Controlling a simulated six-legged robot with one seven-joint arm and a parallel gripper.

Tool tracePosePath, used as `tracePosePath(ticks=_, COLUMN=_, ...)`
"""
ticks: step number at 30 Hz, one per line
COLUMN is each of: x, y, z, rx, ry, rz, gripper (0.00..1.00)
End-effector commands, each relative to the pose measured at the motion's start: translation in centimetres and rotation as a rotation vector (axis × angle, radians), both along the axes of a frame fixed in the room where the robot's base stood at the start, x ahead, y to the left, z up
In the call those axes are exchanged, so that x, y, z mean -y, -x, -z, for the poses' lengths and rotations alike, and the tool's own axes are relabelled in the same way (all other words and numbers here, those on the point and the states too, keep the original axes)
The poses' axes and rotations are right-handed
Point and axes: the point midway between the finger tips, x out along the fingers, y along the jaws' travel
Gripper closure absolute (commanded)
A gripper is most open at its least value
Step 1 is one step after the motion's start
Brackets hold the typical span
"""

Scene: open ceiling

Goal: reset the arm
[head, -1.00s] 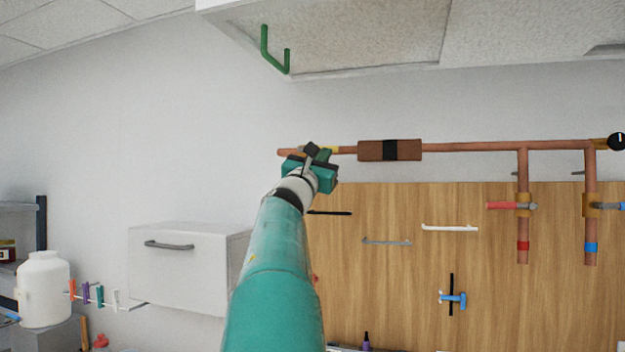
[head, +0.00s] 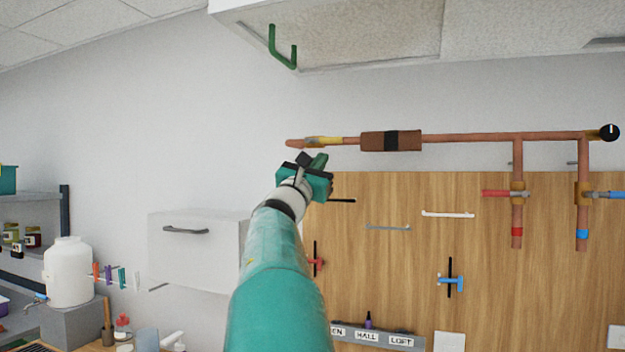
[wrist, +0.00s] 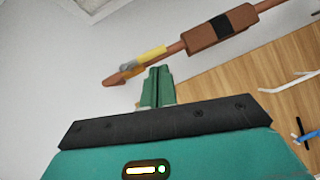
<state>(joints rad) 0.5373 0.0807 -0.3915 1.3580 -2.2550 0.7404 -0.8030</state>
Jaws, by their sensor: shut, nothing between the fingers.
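My gripper (head: 313,161) is at the end of my teal arm, raised in front of the wall, just below the left end of a copper pipe (head: 467,138) in the head view. In the wrist view its green fingers (wrist: 157,88) are together with nothing between them. The pipe's pointed left end and yellow band (wrist: 150,54) show just beyond the fingertips. I cannot tell the exact gap, but background shows between them in the head view.
A wooden board (head: 400,275) with handles and red and blue valves fills the right. A white drawer box (head: 195,250) is left of my arm. A white jug (head: 69,272) stands far left.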

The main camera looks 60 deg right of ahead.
Motion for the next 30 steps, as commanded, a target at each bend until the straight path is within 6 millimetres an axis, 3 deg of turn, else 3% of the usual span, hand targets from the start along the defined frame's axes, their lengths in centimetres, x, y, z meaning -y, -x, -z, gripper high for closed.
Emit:
tracePosePath(ticks=10, x=-4.5, y=0.7, z=3.1, rx=0.000, ry=-0.001, rz=-0.002, gripper=1.00)
tracePosePath(ticks=24, x=-5.5, y=1.0, z=3.9, rx=0.020, ry=-0.017, rz=-0.013, gripper=1.00)
tracePosePath(ticks=28, x=-6.4, y=0.9, z=6.3, rx=0.145, ry=-0.123, rz=-0.084, gripper=1.00)
tracePosePath(ticks=30, x=-7.5, y=0.6, z=8.8, rx=0.262, ry=-0.228, rz=-0.148, gripper=1.00)
